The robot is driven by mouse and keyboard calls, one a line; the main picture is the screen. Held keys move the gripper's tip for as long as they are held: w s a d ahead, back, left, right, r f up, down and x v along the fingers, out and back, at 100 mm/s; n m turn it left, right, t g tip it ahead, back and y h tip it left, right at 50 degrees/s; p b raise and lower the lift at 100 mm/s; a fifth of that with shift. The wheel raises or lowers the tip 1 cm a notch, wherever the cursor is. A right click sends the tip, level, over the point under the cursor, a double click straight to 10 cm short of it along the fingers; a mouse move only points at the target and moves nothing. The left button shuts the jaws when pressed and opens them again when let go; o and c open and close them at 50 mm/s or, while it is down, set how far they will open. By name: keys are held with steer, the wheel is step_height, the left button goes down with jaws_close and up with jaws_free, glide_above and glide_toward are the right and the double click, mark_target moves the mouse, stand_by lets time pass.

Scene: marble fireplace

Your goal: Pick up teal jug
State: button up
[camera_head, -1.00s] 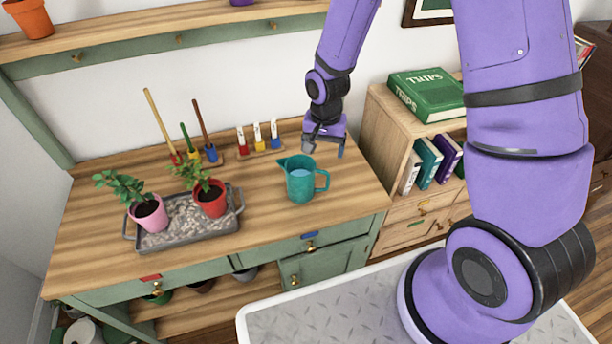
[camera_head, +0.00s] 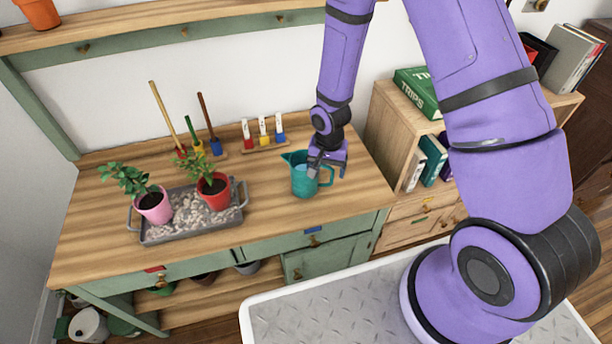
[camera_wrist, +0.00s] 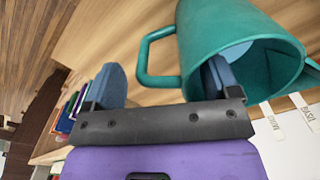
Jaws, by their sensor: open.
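The teal jug (camera_head: 303,184) stands upright on the wooden bench top (camera_head: 270,215), with its spout to the left and its handle to the right. My gripper (camera_head: 327,172) is open at the jug's handle side and covers part of its rim. In the wrist view the jug (camera_wrist: 270,75) has its mouth towards the camera, with something light blue inside. Its handle (camera_wrist: 146,62) lies between my two open fingers. The right finger overlaps the jug's mouth; I cannot tell whether it touches the wall.
A grey tray (camera_head: 147,237) with a pink pot (camera_head: 153,208) and a red pot (camera_head: 213,193) stands left of the jug. Labelled small tubes (camera_head: 263,132) stand behind it. A wooden shelf (camera_head: 392,125) with books is at right. Bench in front of the jug is clear.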

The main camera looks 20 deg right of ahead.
steer(key=shift+f, duration=0.8)
steer(key=c, duration=1.4)
steer(key=shift+o, duration=0.2)
steer(key=shift+r, duration=0.15)
